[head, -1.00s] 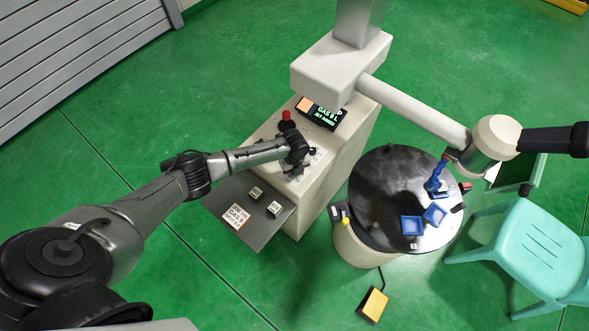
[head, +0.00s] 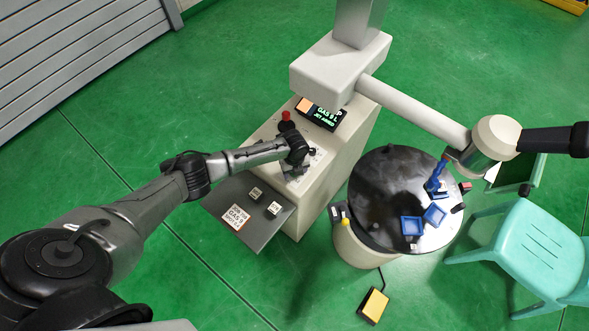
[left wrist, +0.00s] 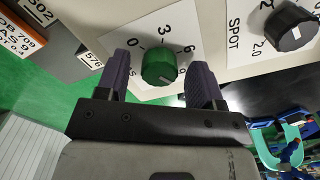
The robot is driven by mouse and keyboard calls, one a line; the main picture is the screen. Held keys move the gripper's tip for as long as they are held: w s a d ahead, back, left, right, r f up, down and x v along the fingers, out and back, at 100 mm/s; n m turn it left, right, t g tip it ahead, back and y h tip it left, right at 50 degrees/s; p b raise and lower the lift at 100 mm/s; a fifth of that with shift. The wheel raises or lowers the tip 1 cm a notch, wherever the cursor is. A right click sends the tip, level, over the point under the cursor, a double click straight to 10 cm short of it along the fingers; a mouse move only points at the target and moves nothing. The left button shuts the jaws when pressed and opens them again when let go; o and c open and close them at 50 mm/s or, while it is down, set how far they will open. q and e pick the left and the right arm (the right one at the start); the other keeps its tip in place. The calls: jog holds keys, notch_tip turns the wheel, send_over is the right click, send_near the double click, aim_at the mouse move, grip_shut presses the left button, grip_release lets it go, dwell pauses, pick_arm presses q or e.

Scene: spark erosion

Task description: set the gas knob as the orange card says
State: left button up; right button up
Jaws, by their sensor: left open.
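The green gas knob (left wrist: 159,66) sits on a white dial plate marked 0, 3, 6 and more, on the sloped panel of the cream machine. Its pale mark appears toward the lower right; the exact setting is hard to read. My left gripper (left wrist: 162,61) is open, with its purple fingers on either side of the knob; contact cannot be told. In the head view my left gripper (head: 295,165) hides the knob. The orange-edged card (head: 237,216) lies on the grey shelf and shows GAS 9; it is partly cut off in the left wrist view (left wrist: 18,38).
A display (head: 320,114) on the machine shows GAS and a small number, seemingly 9. A black SPOT knob (left wrist: 292,28) is right of the gas knob. Number tags (head: 274,209) lie on the shelf. A round black table (head: 375,185) stands right.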

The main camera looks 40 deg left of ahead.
pick_arm(q)
notch_tip(320, 180, up, 14)
jog(key=p, duration=0.1)
dwell(0.5)
jog(key=shift+f, duration=0.1)
dwell(0.5)
